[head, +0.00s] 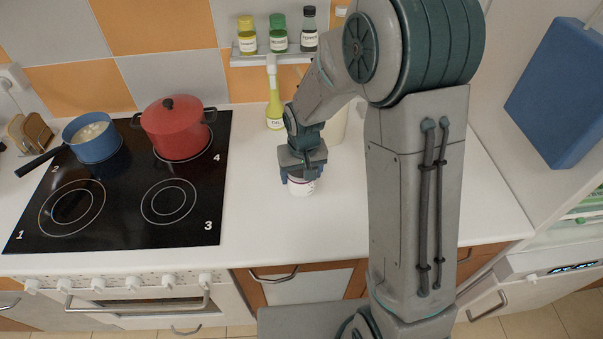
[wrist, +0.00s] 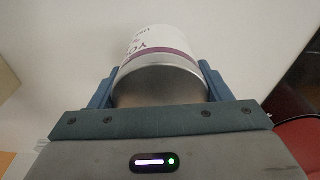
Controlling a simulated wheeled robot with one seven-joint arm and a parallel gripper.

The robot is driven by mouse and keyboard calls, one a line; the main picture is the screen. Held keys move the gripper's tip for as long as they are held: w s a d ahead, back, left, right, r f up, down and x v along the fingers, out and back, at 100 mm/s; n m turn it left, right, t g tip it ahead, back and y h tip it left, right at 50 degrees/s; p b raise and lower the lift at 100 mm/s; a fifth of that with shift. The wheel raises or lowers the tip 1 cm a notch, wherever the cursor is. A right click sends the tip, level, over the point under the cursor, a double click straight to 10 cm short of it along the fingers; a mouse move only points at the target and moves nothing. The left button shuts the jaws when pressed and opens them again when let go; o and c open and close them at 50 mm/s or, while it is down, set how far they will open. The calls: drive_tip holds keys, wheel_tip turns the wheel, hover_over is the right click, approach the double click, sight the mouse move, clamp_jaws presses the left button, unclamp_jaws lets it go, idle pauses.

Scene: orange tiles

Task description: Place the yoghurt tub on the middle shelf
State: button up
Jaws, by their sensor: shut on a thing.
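The yoghurt tub (head: 300,188) is white with a dark band and stands at the white counter, right of the hob. In the wrist view the tub (wrist: 158,52) sits between both fingers, showing its purple band, partly readable lettering and silvery rim. My gripper (head: 302,178) points down from above and is shut on the tub. In the wrist view the gripper's fingers (wrist: 160,88) press on the tub's two sides. I cannot tell whether the tub touches the counter. No middle shelf can be made out for certain.
A black hob (head: 130,205) holds a red pot (head: 178,135) and a blue saucepan (head: 95,145). An oil bottle (head: 274,105) stands behind my gripper, below a spice rack (head: 275,52) with several jars. The counter (head: 262,215) in front is clear.

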drive_tip(key=shift+f, duration=0.65)
drive_tip(key=shift+f, duration=0.2)
drive_tip(key=o, duration=1.1)
drive_tip(key=shift+o, duration=0.2)
drive_tip(key=shift+r, duration=0.1)
